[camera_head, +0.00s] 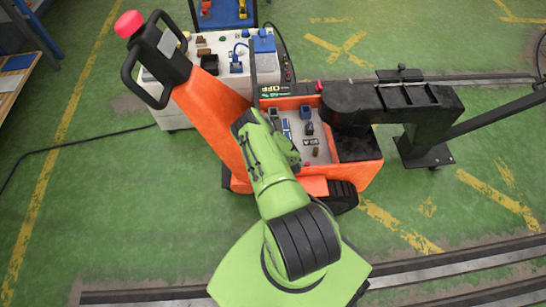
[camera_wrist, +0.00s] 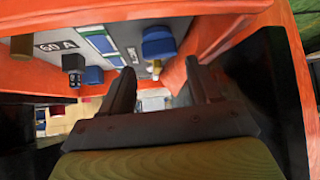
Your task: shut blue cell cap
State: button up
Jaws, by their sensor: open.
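The orange machine (camera_head: 205,105) has an open grey compartment (camera_head: 322,155) holding small blue parts. A blue block (camera_head: 305,112) and a smaller dark blue one (camera_head: 309,128) sit in it, beside blue-and-white panels (camera_head: 287,128). In the wrist view, a blue block on a grey body (camera_wrist: 158,42) lies just beyond my fingertips, and another blue block (camera_wrist: 92,75) is left of them. I cannot tell which blue piece is the cell cap. My gripper (camera_wrist: 160,68) is open, its dark fingers apart with nothing visibly held. In the head view my arm hides part of the compartment.
Orange walls (camera_wrist: 130,12) surround the compartment closely. A white cart (camera_head: 215,55) with assorted parts stands behind.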

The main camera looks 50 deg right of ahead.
jog(key=b+x, duration=0.1)
jog(key=x, duration=0.3)
jog(key=shift+w+f+b, duration=0.15)
jog(key=shift+f+b, duration=0.1)
jog(key=shift+b, duration=0.15)
jog(key=shift+r, duration=0.1)
jog(key=c, duration=0.8)
jog(key=p, duration=0.1)
jog(key=n+y+p, duration=0.1)
jog(key=shift+d+r+n+t+p, duration=0.2)
jog(key=shift+r+n+t+p, duration=0.05)
jog(key=shift+n+t+p, duration=0.05)
jog(key=shift+o, duration=0.2)
jog(key=shift+d+f+n+y+p, duration=0.15)
jog(key=shift+n+y+p, duration=0.35)
jog(key=shift+n+y, duration=0.4)
jog(key=shift+f+n+t+y, duration=0.1)
jog(key=shift+n+t+y, duration=0.25)
jog(key=shift+n, duration=0.35)
jog(key=o, duration=0.8)
jog(key=shift+c, duration=0.2)
